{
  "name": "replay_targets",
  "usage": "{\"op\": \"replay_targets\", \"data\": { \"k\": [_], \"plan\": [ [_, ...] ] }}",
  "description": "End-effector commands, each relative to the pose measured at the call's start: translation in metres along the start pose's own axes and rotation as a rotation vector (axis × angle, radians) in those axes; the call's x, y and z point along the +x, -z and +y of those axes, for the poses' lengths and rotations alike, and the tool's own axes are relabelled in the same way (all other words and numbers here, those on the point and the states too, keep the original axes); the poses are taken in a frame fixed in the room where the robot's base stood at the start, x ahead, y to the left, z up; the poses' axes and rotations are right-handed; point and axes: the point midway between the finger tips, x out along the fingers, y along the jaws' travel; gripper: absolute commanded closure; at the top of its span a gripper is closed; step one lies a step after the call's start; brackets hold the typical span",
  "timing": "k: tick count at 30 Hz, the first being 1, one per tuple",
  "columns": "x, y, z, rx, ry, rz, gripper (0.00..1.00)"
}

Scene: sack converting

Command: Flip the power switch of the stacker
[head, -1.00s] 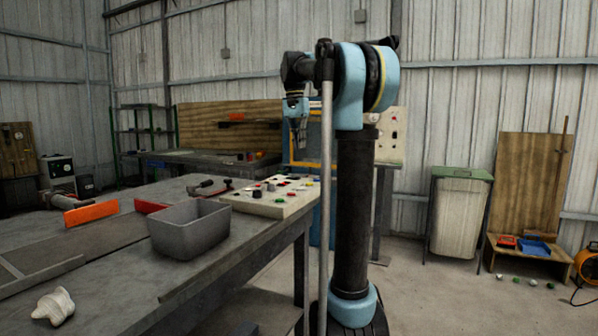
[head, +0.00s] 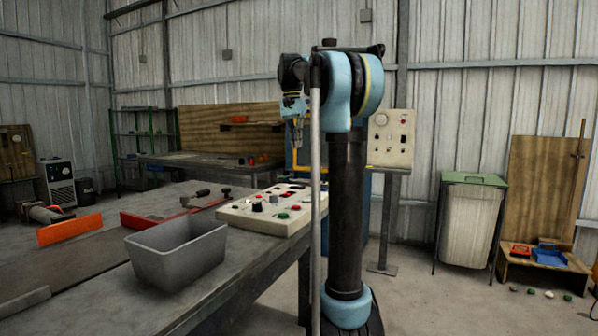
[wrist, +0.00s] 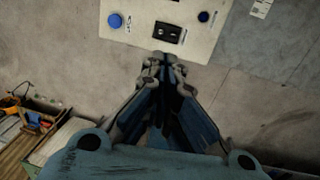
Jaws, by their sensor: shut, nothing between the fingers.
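My gripper (wrist: 163,62) is shut and empty in the wrist view. Its tips point at a cream panel (wrist: 200,42), just short of a black switch block (wrist: 167,32) in their line. I cannot tell whether the tips touch the panel. A blue button (wrist: 115,20) is left of the block and a smaller dark blue one (wrist: 203,16) is right. In the head view my gripper (head: 297,140) hangs down left of my arm column. No label is readable, so I cannot tell which control is the stacker's power switch.
A bench (head: 235,285) at left holds a grey bin (head: 150,262) and a cream control box (head: 247,222) with several knobs and buttons. An upright cream panel (head: 404,150) stands behind my arm. A green-lidded bin (head: 470,215) is at right. The floor at right is mostly clear.

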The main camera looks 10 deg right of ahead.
Motion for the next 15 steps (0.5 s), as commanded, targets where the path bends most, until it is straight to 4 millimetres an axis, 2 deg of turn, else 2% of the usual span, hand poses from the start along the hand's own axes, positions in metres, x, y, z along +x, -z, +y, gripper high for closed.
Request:
{"op": "replay_targets", "data": {
  "k": [5,15],
  "plan": [
    [0.018,0.001,0.001,0.002,0.0,0.0,1.0],
    [0.078,0.0,0.001,0.002,0.0,0.0,1.0]
  ]
}}
